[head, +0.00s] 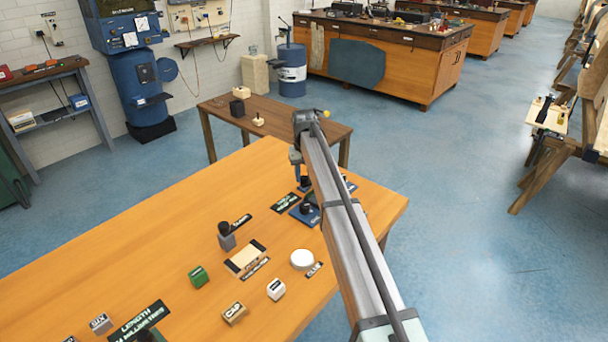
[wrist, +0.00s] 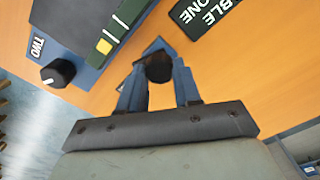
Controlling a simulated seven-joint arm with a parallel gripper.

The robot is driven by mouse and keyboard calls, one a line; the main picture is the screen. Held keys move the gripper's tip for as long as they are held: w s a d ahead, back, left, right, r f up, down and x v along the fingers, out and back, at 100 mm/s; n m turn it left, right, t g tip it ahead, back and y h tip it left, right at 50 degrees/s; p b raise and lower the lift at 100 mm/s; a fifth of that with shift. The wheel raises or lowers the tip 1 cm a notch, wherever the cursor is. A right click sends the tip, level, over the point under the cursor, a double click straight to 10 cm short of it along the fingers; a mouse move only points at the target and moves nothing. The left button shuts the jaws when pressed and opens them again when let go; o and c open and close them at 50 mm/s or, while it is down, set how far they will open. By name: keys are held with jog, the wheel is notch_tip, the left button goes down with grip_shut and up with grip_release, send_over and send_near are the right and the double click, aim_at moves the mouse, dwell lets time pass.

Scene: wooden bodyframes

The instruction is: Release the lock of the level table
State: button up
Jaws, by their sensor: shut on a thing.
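In the wrist view, my gripper (wrist: 158,75) has its two blue fingers shut on a dark round knob (wrist: 158,67). What the knob is mounted on is mostly hidden by the fingers, and I cannot tell whether it is the level table's lock. A grey-blue device (wrist: 75,25) with a green and yellow strip, a black knob (wrist: 58,73) and the word "TWO" lies to the left, apart from the fingers. In the head view, my gripper (head: 296,168) points down near the far right part of the orange table (head: 150,240); its fingertips are small there.
A dark label ending "BLE ONE" (wrist: 205,14) lies beside the gripper. A blue device with a black knob (head: 305,212) sits near my arm.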

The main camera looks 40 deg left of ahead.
aim_at(304, 177)
jog(key=shift+n, duration=2)
jog(key=o, duration=1.1)
jog(key=shift+c, duration=0.2)
jog(key=shift+r, duration=0.1)
notch_tip(304, 177, up, 14)
jog(key=shift+f, duration=0.2)
